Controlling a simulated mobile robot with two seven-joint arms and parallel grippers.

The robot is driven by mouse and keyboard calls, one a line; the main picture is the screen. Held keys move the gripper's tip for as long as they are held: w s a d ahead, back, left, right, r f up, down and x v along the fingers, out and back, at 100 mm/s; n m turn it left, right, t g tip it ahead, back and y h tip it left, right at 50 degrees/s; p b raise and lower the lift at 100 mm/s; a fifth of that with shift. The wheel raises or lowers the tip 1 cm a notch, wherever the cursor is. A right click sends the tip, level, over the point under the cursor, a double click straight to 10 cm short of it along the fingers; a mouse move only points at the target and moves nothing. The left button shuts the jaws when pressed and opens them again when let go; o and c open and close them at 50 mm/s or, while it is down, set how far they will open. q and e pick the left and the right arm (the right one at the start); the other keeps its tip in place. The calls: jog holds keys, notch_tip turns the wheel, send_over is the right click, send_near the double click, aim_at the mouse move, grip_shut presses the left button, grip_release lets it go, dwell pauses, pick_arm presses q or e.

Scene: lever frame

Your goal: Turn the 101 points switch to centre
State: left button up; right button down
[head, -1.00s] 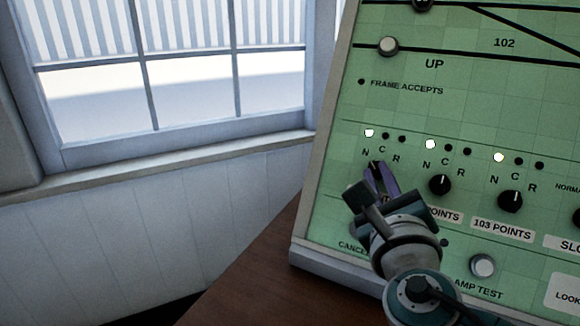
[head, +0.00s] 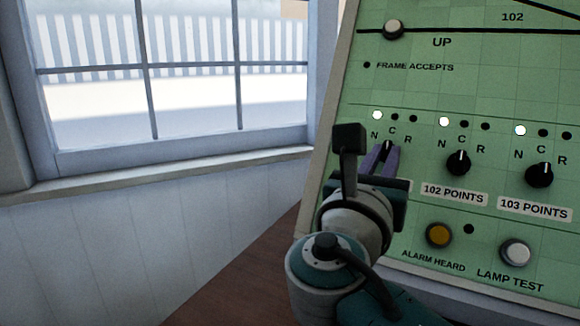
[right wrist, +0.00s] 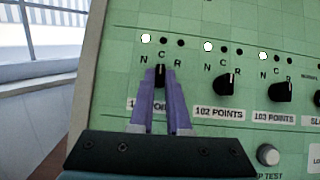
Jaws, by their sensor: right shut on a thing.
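The 101 points switch is a black knob (head: 388,146) at the left of the row of switches on the green panel (head: 480,85). My right gripper (head: 380,160) has its purple fingers on either side of this knob and is shut on it. The right wrist view also shows the knob (right wrist: 160,75) between the fingertips, with a pale pointer mark roughly upward. The letters N, C and R stand above it. Its N lamp (head: 377,115) is lit white; the C and R lamps are dark. The fingers partly cover its label (right wrist: 135,104). My left gripper is not in view.
The 102 points switch (head: 459,163) and 103 points switch (head: 539,174) stand close to the right, each with its N lamp lit. Below are the amber alarm heard button (head: 439,234) and white lamp test button (head: 515,252). A window (head: 190,70) is at the left.

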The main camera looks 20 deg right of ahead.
jog(key=shift+m+g, duration=0.3)
jog(key=c, duration=0.9)
grip_release()
jog(key=v, duration=1)
jog(key=shift+f, duration=0.1)
